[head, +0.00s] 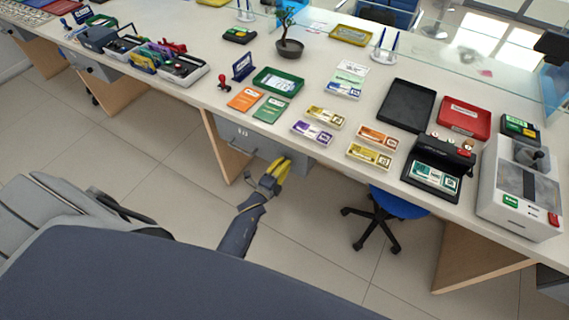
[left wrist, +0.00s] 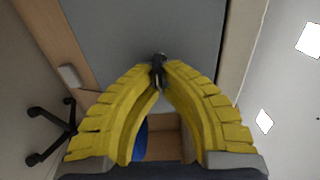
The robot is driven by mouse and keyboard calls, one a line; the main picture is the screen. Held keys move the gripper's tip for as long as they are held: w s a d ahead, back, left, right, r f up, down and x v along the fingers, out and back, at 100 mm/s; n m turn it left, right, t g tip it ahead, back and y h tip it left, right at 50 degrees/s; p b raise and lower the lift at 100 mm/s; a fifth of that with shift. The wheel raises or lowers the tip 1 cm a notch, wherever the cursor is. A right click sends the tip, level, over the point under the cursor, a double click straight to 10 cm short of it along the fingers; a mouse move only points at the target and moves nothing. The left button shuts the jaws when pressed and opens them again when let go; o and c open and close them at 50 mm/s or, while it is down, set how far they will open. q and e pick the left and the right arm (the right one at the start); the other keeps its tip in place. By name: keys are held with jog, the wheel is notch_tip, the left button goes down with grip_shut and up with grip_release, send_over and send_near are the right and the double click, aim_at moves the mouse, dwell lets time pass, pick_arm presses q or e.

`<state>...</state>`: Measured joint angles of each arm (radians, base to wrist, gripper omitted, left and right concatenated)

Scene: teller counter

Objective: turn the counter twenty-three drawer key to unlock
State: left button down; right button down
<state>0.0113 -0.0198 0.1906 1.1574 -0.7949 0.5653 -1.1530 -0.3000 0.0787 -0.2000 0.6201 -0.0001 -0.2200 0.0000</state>
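The grey drawer (head: 262,140) hangs under the front edge of the counter, and its front fills the upper part of the left wrist view (left wrist: 145,22). A small dark key (left wrist: 157,68) stands at the drawer front in the left wrist view. My left gripper (head: 276,172) is in front of the drawer. Its yellow fingertips (left wrist: 158,68) close from both sides on the key's head. The key is hidden behind the fingers in the head view, and its turn angle is hard to tell. My right gripper is not in view.
The white counter top (head: 225,75) above carries trays, cards, banknote bundles and a plant (head: 289,45). A counting machine (head: 520,185) stands at its right end. A blue swivel chair (head: 398,203) is under the counter to the right. Wooden panels (head: 225,150) support the counter.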

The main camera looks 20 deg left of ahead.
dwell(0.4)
pick_arm(q)
jog(key=c, duration=1.6)
grip_release()
jog(key=shift+o, duration=0.2)
jog(key=s+a, duration=0.1)
jog(key=s, duration=1.1)
jog(key=shift+a, duration=0.1)
